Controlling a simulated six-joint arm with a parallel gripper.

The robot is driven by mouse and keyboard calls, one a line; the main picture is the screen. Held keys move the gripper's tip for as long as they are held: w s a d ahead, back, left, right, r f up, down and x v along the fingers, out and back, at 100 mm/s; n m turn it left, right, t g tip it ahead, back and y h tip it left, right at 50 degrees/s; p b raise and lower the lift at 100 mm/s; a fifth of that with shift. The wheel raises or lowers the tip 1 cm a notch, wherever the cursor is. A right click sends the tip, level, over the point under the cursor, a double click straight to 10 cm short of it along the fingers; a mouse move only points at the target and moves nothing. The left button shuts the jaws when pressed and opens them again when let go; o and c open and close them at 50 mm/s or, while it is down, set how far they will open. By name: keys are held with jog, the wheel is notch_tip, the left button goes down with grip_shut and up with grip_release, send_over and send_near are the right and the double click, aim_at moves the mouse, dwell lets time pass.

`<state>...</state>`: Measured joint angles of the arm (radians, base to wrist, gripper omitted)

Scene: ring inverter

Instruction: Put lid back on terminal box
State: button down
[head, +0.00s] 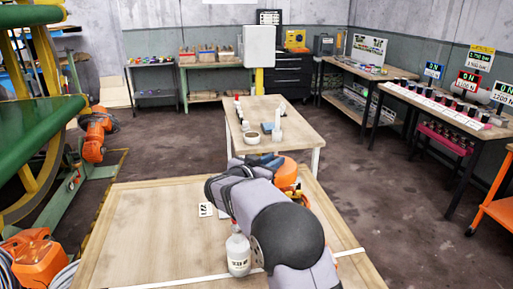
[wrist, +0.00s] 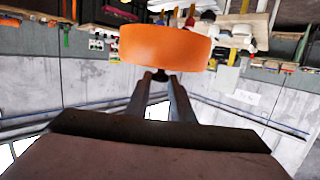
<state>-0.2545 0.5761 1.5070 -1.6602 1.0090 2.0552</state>
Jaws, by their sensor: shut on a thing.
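In the wrist view my gripper (wrist: 161,77) is shut on a small dark knob below an orange round piece (wrist: 165,47), which looks like the lid. The piece is seen edge-on and hangs clear of any surface there. In the head view an orange part (head: 286,172) shows just behind my arm, above the far part of the near table; I cannot tell if it is the same piece. My arm hides my fingertips in that view. I cannot make out the terminal box for certain; my arm may hide it.
A white labelled bottle (head: 238,254) stands on the near wooden table (head: 150,235), close beside my arm. A second table (head: 290,145) beyond carries a bowl (head: 252,138) and small items. The near table's left part is clear.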

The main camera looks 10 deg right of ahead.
aim_at(288, 185)
jog(key=s+d+p, duration=0.2)
jog(key=s+d, duration=0.1)
jog(key=shift+s+r, duration=0.2)
jog(key=shift+s+d+f+p, duration=0.25)
jog(key=shift+s+d+p, duration=0.15)
jog(key=shift+s, duration=0.2)
jog(key=shift+f, duration=0.1)
jog(key=shift+f+p, duration=0.6)
jog(key=shift+f, duration=1.4)
notch_tip(288, 185, down, 2)
jog(key=b, duration=0.4)
jog(key=shift+f, duration=0.1)
jog(key=shift+b, duration=2.2)
jog(key=shift+f+b, duration=0.15)
jog(key=shift+b, duration=1)
dwell(0.8)
